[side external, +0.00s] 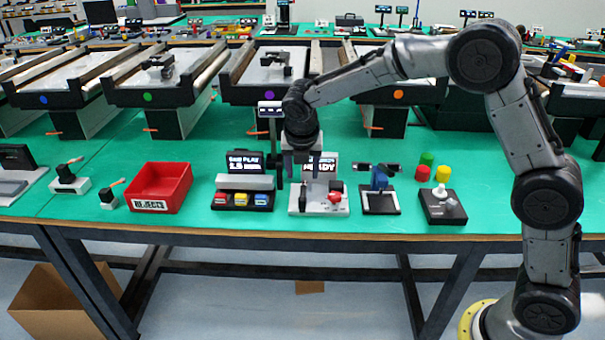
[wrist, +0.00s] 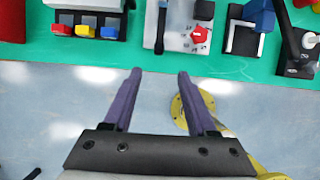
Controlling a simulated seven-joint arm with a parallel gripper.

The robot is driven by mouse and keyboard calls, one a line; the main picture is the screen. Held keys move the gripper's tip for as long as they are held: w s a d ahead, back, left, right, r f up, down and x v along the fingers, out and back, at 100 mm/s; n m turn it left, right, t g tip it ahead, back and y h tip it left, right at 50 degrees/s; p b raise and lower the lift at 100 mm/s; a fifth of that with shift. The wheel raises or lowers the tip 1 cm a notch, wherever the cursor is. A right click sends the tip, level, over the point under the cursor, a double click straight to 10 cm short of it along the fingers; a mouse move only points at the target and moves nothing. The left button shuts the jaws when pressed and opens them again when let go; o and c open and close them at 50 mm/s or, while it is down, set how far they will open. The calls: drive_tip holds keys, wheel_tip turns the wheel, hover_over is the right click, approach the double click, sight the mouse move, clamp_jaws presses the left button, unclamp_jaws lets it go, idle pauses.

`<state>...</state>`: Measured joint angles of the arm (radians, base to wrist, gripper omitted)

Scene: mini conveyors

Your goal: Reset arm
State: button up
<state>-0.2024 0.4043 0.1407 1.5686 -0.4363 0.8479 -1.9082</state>
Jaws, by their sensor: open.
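My gripper (wrist: 160,75) is open and empty, its two purple-grey fingers apart in the wrist view. In the side external view my gripper (side external: 301,163) points down, above or in front of the grey station with a red knob (side external: 334,197); the exact gap cannot be told. In the wrist view the same red knob (wrist: 200,35) lies beyond the fingertips, apart from them. My arm is bent, reaching in from the right over the green table (side external: 110,219).
A red reject bin (side external: 160,187), a station with several coloured buttons (side external: 241,199), a blue device (side external: 380,180) and red, green and yellow cylinders (side external: 441,174) line the front. Conveyors (side external: 270,94) stand behind. A cardboard box (side external: 62,307) lies on the floor.

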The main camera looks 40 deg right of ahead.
wheel_tip(320, 180, up, 9)
drive_tip(key=s+d+m+t, duration=0.1)
drive_tip(key=s+d, duration=0.2)
drive_tip(key=s+d+r+m+t+y, duration=0.1)
drive_tip(key=s+r+m, duration=0.25)
drive_tip(key=s, duration=0.25)
drive_tip(key=s+d+r+m+t, duration=0.1)
drive_tip(key=s+d+r+m, duration=0.1)
drive_tip(key=s+r, duration=0.3)
drive_tip(key=s+a+f+m+y, duration=0.1)
drive_tip(key=s+f+m, duration=0.3)
drive_tip(key=s+m, duration=0.6)
drive_tip(key=s+a+f+m+y, duration=0.1)
drive_tip(key=s+f+m, duration=0.3)
drive_tip(key=s+m, duration=0.6)
drive_tip(key=shift+s+a+f+m+g, duration=0.2)
drive_tip(key=shift+a+f+m+g, duration=0.15)
drive_tip(key=shift+g, duration=0.05)
